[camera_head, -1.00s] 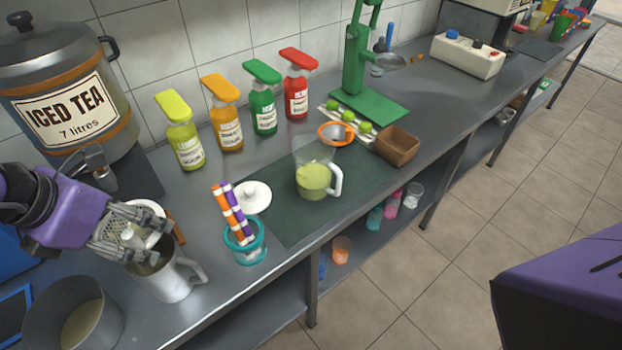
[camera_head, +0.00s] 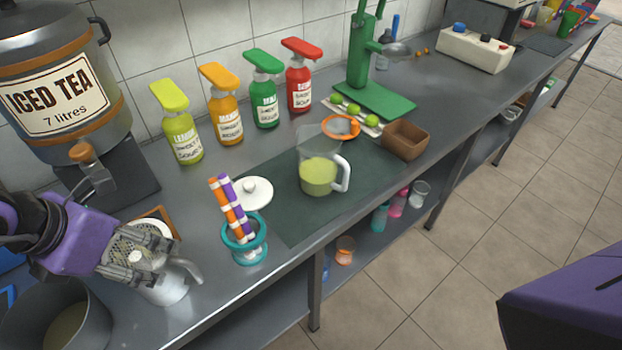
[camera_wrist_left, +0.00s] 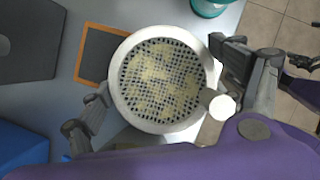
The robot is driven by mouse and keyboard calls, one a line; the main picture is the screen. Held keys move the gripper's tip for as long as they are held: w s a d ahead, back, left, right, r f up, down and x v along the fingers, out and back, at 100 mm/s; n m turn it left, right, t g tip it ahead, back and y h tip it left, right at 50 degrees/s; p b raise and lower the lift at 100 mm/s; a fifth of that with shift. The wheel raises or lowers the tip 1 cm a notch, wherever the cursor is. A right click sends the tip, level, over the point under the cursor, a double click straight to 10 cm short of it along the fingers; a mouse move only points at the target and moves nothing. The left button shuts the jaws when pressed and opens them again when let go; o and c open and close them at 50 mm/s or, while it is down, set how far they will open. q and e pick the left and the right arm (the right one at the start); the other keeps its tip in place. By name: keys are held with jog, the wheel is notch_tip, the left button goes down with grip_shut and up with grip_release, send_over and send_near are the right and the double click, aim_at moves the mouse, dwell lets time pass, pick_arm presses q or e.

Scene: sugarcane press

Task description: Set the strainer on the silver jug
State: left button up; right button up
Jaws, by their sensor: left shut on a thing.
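The strainer (camera_wrist_left: 160,82) is a round white bowl with a perforated floor and pale bits in it. In the head view it shows at the lower left (camera_head: 150,233). My left gripper (camera_head: 128,268) is shut on it, with fingers at both sides in the wrist view (camera_wrist_left: 168,92). The silver jug (camera_head: 172,292) stands on the counter directly below, its handle toward the right. The strainer overlaps the jug's mouth and hides its rim. I cannot tell if they touch. My right gripper is out of view.
A grey pot (camera_head: 62,318) stands close left of the jug. A teal holder (camera_head: 248,250) with striped sticks is to its right. The iced tea dispenser (camera_head: 62,95) stands behind. A clear jug of green juice (camera_head: 318,175) sits on the dark mat (camera_head: 290,222).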

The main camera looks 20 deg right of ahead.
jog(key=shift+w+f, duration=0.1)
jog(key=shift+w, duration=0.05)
pick_arm(q)
jog(key=shift+f, duration=0.1)
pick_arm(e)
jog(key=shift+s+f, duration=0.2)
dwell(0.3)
pick_arm(q)
jog(key=o, duration=1)
jog(key=shift+o, duration=0.2)
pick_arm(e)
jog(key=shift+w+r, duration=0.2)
pick_arm(q)
jog(key=shift+r+p, duration=1.75)
jog(key=shift+r, duration=1.75)
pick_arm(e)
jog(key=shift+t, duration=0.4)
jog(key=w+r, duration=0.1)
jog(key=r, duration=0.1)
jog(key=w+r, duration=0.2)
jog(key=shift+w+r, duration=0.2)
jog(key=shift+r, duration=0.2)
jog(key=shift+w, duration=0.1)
